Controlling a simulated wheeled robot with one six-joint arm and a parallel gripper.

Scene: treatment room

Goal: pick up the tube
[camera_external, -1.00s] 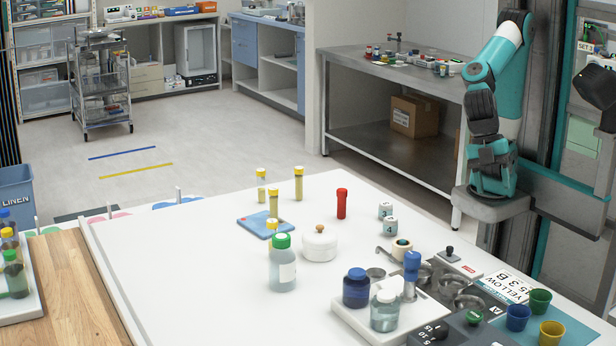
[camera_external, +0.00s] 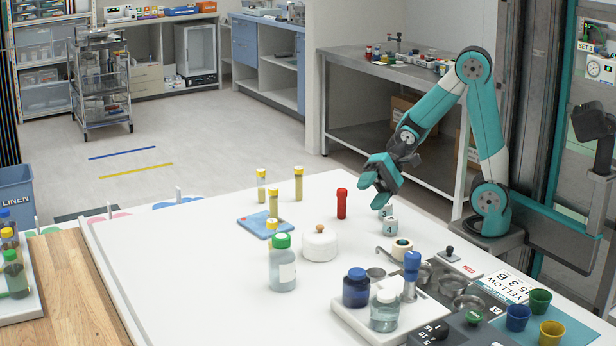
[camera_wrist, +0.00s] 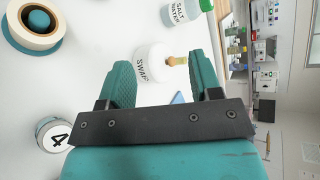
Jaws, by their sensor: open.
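A red tube (camera_external: 342,204) stands upright on the white table. Yellow-capped tubes stand to its left: one at the back (camera_external: 298,184), one further left (camera_external: 261,187), one by the blue tray (camera_external: 273,204), and one partly hidden behind the green-capped bottle (camera_external: 272,227). My gripper (camera_external: 372,175) is open and empty, above the table, to the right of the red tube. In the wrist view, my gripper (camera_wrist: 160,68) has the white swab jar (camera_wrist: 152,62) in view between its fingers. The red tube cannot be made out there.
A lidded white jar (camera_external: 320,245), a green-capped bottle (camera_external: 283,268), a tape roll (camera_external: 402,248) and a blue tray (camera_external: 252,224) also stand on the table. Bottles and cups crowd the front right. The left part is clear.

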